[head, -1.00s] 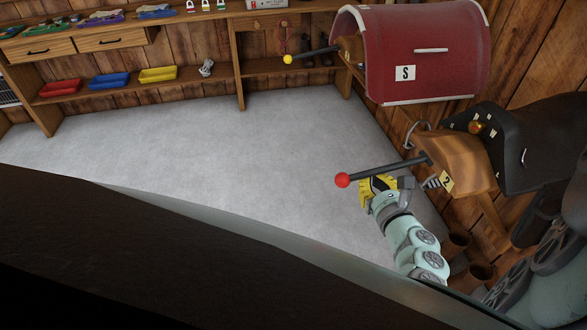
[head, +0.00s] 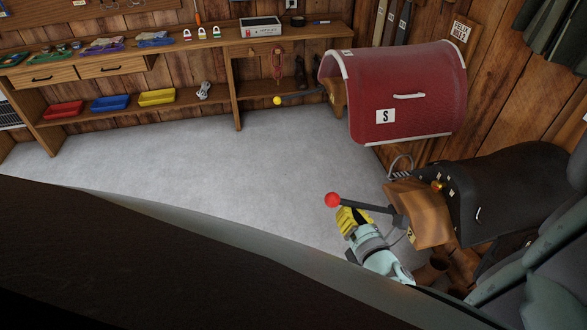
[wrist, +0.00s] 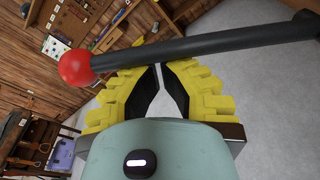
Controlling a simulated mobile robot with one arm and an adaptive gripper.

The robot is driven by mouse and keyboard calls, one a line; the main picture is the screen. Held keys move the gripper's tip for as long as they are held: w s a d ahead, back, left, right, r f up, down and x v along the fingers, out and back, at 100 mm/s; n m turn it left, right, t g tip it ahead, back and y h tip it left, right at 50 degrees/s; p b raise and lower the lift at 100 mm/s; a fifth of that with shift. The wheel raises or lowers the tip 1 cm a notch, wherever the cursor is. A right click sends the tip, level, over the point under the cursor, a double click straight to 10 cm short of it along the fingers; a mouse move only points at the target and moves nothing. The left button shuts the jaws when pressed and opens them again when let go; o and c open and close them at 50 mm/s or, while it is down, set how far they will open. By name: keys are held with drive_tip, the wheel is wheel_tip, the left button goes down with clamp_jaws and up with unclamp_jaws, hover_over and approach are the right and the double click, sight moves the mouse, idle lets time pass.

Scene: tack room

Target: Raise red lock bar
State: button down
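The red lock bar is a dark rod (head: 372,208) with a red ball end (head: 332,200). It sticks out to the left from a wooden saddle rack (head: 418,200) with a black saddle and a yellow tag. In the head view it tilts up toward the ball. My gripper (head: 352,213), with yellow fingers, is just below the rod near the ball. In the wrist view the rod (wrist: 220,43) crosses at the fingertips (wrist: 158,68), with the ball (wrist: 75,68) at left. The fingertips nearly meet, with no rod between them; the rod may hide their very ends.
A red padded rack marked S (head: 400,95) stands behind, with another bar ending in a yellow ball (head: 277,101). A wooden shelf bench (head: 235,45) with colored trays lines the back wall. Grey floor (head: 240,160) to the left is clear.

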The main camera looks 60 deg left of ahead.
drive_tip(key=w+d+r+m+y+p, duration=0.1)
drive_tip(key=w+d+r+m+p, duration=0.2)
drive_tip(key=w+r+m, duration=0.5)
drive_tip(key=shift+w+d+r+m+g+p, duration=0.35)
drive_tip(key=shift+w+m, duration=0.2)
drive_tip(key=shift+m, duration=0.45)
idle(0.5)
